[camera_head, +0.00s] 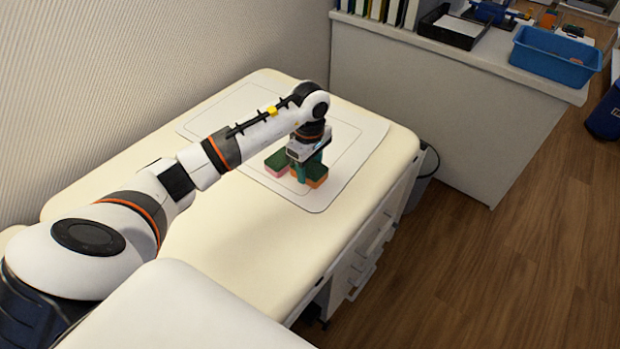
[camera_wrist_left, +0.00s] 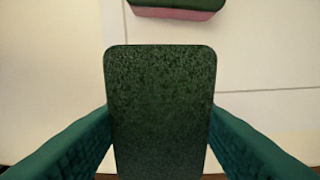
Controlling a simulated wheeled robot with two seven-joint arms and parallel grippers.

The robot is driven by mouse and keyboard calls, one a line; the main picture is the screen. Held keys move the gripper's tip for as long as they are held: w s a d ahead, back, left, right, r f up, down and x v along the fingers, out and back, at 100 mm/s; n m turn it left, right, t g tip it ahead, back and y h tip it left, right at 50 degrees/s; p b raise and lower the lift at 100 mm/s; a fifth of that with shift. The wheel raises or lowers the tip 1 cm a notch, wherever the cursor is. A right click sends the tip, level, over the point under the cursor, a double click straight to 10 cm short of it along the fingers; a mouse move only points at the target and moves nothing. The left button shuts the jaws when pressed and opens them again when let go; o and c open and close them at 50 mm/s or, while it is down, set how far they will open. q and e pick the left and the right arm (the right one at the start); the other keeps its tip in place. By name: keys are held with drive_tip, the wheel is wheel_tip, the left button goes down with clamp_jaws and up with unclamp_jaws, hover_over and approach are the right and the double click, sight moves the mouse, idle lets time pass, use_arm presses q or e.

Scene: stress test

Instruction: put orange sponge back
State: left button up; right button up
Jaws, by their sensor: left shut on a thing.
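The orange sponge (camera_head: 317,182) has a dark green top and an orange lower layer. It is on or just above the mat (camera_head: 345,190) on the cream table; I cannot tell whether it touches. My left gripper (camera_head: 307,170) points down and is shut on this sponge. In the left wrist view the sponge's green top (camera_wrist_left: 160,105) fills the middle, with a teal finger on each side. A second sponge (camera_head: 277,166), green on top and pink below, lies just left of it; its edge also shows at the top of the left wrist view (camera_wrist_left: 177,9). My right gripper is not in view.
The cream table (camera_head: 230,250) is otherwise clear around the mat. A wall stands close behind it at the left. A white counter (camera_head: 440,100) at the back holds a blue bin (camera_head: 556,56), a black tray (camera_head: 453,28) and books. Drawers (camera_head: 362,265) are below the table's right edge.

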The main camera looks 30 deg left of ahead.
sight(309, 188)
use_arm(q)
drive_tip(key=shift+f, duration=2.35)
drive_tip(key=shift+f, duration=0.15)
drive_tip(key=o, duration=0.9)
wheel_tip(309, 188, up, 12)
drive_tip(key=shift+r, duration=0.2)
